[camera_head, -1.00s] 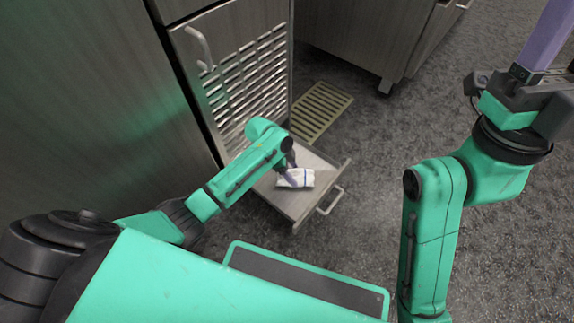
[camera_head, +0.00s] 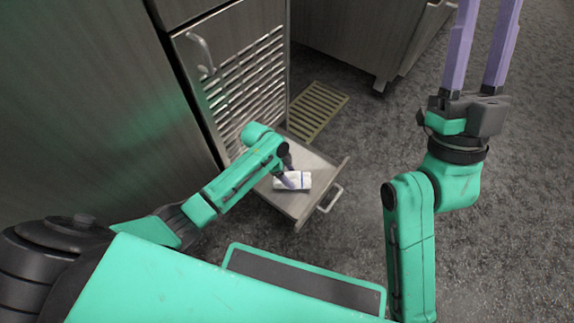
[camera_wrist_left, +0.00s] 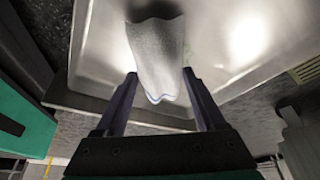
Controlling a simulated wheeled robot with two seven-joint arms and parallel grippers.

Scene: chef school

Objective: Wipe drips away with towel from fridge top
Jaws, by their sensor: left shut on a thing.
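A white towel (camera_head: 298,182) with a blue stripe lies in an open metal drawer (camera_head: 288,210) low at the cabinet front. My left gripper (camera_head: 289,178) reaches down into the drawer and is shut on the towel. In the left wrist view the towel (camera_wrist_left: 158,55) sits between the two dark fingers of the left gripper (camera_wrist_left: 159,78), over the drawer's shiny floor (camera_wrist_left: 215,40). My right gripper (camera_head: 487,25) is open and empty at the upper right, its two purple fingers apart and pointing up. No drips or fridge top can be made out.
A slatted metal door (camera_head: 245,85) with a handle (camera_head: 200,52) stands above and behind the drawer. The drawer's handle (camera_head: 330,198) sticks out at its front. A floor grate (camera_head: 318,110) lies beyond. Another metal cabinet (camera_head: 355,35) stands at the back. The grey floor (camera_head: 345,245) is clear.

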